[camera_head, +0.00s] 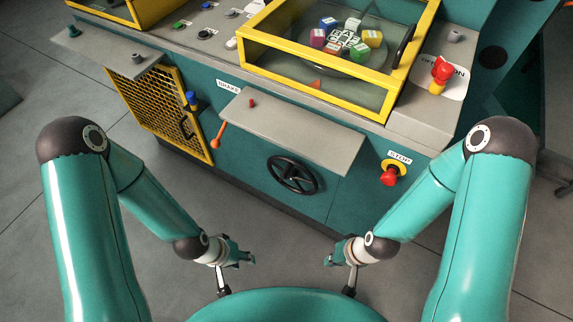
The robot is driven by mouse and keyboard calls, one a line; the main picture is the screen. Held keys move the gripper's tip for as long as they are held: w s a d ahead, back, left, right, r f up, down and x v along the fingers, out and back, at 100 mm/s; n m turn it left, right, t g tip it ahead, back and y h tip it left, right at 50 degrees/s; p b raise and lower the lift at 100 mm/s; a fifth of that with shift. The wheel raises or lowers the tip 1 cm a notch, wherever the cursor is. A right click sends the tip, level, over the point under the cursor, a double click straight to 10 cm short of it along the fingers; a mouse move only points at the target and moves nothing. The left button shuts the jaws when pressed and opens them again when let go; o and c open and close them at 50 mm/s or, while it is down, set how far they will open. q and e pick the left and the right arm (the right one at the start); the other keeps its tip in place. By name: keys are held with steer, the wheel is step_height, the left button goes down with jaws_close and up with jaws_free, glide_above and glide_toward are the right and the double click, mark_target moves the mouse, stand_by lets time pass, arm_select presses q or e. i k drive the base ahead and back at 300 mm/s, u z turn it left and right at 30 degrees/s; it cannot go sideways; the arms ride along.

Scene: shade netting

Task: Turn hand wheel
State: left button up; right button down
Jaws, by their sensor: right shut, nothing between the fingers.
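The black hand wheel (292,175) is mounted on the teal front panel of the machine, below a grey ledge. Its rim and spokes are in plain view and nothing touches it. My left gripper (250,258) is in front of the machine, below and left of the wheel and apart from it. Its fingers are too small to tell open from shut. My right gripper (329,260) is below and right of the wheel, also apart from it, shut and empty.
The grey ledge (290,130) juts out above the wheel. An orange lever (219,134) is left of it. A red stop button (389,176) is right of it. A yellow mesh door (160,105) and a yellow-framed glass case (330,75) are beyond. The floor in front is clear.

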mark_target(291, 173)
steer(key=u, duration=2.05)
steer(key=i, duration=0.1)
steer(key=z, duration=3)
steer(key=k, duration=1.15)
steer(key=u, duration=0.55)
steer(key=i, duration=1)
